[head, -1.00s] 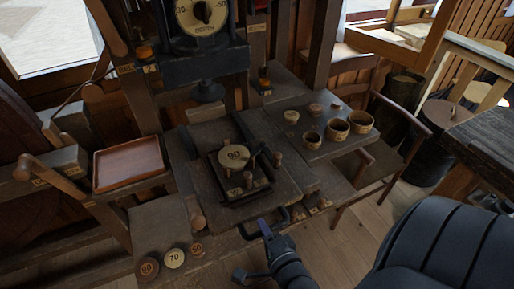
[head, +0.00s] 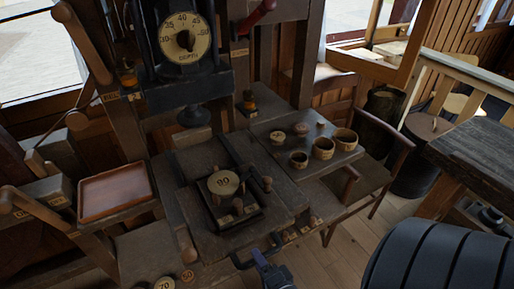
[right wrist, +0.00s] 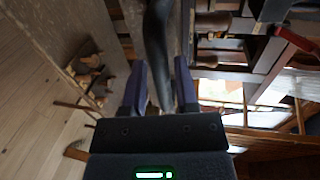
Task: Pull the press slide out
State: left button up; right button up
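The press slide (head: 218,250) is a dark wooden plate low on the press bench, with a black bar handle (head: 240,264) at its front edge. A pale round block with a number (head: 223,183) stands on a dark fixture on the bed, under the press. My right gripper (head: 258,256) is at the handle, and the right wrist view shows the black bar (right wrist: 158,40) between its two blue fingers (right wrist: 160,80). My left gripper is not in view.
A depth gauge (head: 184,38) and a red-handled lever (head: 257,16) are above. A brown tray (head: 115,190) sits left. Several cups and discs stand on a board (head: 275,135) at right. Open floor (head: 345,245) lies front right.

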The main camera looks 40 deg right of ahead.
jog(key=v, duration=0.9)
jog(key=shift+p, duration=0.35)
jog(key=shift+w, duration=0.15)
